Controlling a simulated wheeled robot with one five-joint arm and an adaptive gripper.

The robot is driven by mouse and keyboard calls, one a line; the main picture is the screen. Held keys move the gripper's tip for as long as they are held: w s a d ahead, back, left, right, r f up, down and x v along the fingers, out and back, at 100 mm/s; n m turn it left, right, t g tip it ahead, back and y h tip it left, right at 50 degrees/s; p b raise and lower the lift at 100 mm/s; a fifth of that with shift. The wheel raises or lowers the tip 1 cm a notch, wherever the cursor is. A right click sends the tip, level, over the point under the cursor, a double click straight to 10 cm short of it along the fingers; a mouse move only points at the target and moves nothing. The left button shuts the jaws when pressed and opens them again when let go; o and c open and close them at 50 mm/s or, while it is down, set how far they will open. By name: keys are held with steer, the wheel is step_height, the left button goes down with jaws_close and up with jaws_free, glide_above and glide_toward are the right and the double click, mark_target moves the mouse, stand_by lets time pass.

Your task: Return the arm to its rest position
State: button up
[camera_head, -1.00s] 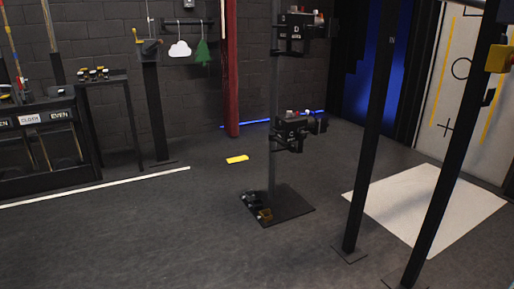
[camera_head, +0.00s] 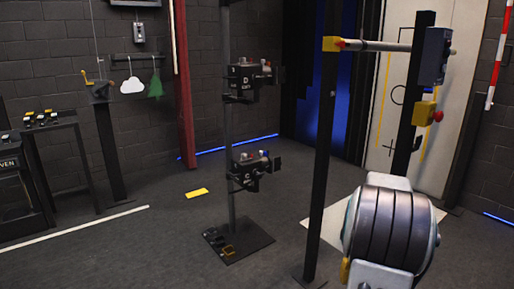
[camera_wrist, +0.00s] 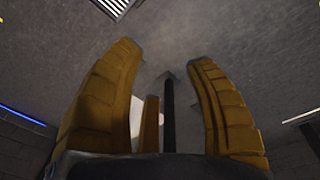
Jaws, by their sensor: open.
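My gripper (camera_wrist: 165,85) shows in the wrist view with its two ribbed yellow-brown fingers spread apart. Nothing is held between them. Beyond the fingers are a grey surface and a thin dark post (camera_wrist: 169,115). In the head view a rounded, ribbed grey part of my arm stands at the lower right. The gripper fingers themselves do not show clearly in the head view.
A black stand (camera_head: 231,190) with two button boxes stands mid-room on a dark base plate. A post frame with a horizontal bar (camera_head: 385,46) and a red button (camera_head: 438,116) is at right. A side table (camera_head: 45,126) is at left. Open floor (camera_head: 130,250) lies in front.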

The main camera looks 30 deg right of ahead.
steer(key=w+a+r+n+t+p, duration=0.1)
steer(key=w+a+r+p, duration=0.1)
steer(key=a+r+p, duration=0.5)
steer(key=w+a+r+n+p, duration=0.1)
steer(key=w+a+r+p, duration=0.15)
steer(key=a+r, duration=0.9)
steer(key=s+a+r+n+p, duration=0.1)
steer(key=s+a+r+p, duration=0.3)
steer(key=a, duration=0.4)
steer(key=s+a+r+n+t+y+p, duration=0.1)
steer(key=s+a+r+n+p, duration=0.1)
steer(key=s+a+r+p, duration=0.3)
steer(key=a+r+p, duration=0.1)
steer(key=a+p, duration=0.1)
steer(key=p, duration=0.1)
steer(key=shift+s+a+r+t, duration=0.15)
steer(key=shift+a+r+t, duration=0.15)
steer(key=shift+a, duration=0.1)
